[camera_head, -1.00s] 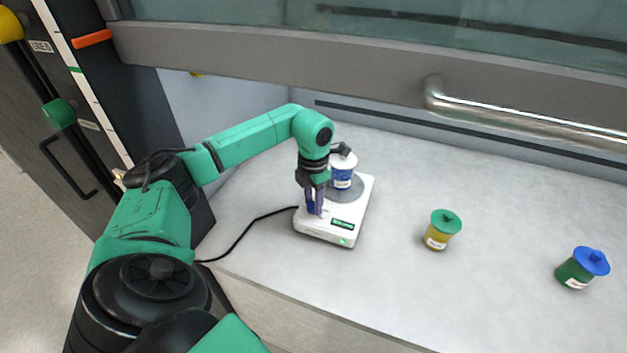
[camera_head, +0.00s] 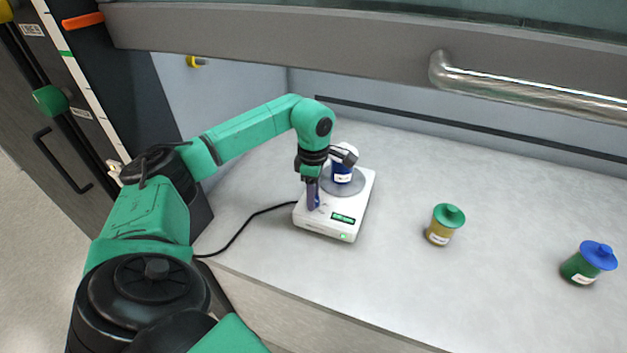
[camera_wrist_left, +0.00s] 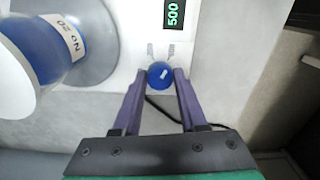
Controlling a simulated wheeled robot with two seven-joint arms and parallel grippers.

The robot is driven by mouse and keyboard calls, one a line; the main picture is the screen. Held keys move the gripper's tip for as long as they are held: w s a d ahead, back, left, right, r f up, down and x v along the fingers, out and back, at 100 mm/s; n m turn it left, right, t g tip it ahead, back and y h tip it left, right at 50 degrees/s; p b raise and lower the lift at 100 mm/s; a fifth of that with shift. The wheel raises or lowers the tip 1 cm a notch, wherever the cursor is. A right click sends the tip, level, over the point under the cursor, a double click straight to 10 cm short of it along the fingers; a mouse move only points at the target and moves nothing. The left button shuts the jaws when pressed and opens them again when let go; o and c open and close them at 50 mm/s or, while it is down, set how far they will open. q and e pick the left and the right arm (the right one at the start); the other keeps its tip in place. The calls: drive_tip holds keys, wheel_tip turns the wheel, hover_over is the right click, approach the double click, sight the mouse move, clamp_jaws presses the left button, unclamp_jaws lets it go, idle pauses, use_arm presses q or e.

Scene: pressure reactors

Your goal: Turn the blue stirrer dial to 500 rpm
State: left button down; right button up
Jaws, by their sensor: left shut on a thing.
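The white stirrer (camera_head: 318,228) stands on the bench with a round grey plate. Its blue stirrer dial (camera_wrist_left: 159,75) lies between the two purple fingers of my left gripper (camera_wrist_left: 158,80) in the left wrist view. The gripper is shut on the dial, with a finger on each side. The dial's white mark is tilted. The stirrer's display (camera_wrist_left: 174,14) reads 500 in green. In the head view my left gripper (camera_head: 312,200) points down at the stirrer's front left corner and mostly hides the dial. My right gripper is not in view.
A blue jar with a white lid (camera_head: 342,172) stands on the plate, close behind my gripper. A green-lidded yellow jar (camera_head: 440,234) and a blue-lidded green jar (camera_head: 580,268) stand to the right. A raised sash with a metal handle (camera_head: 530,95) spans above. A black cable runs left.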

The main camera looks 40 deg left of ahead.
use_arm(q)
drive_tip(key=shift+w+r+m, duration=0.1)
drive_tip(key=shift+r+m, duration=0.1)
drive_tip(key=shift+m, duration=0.3)
drive_tip(key=shift+c, duration=2.2)
unclamp_jaws()
drive_tip(key=shift+f, duration=0.1)
wheel_tip(320, 180, up, 15)
drive_tip(key=shift+f+p, duration=0.15)
drive_tip(key=shift+p, duration=0.15)
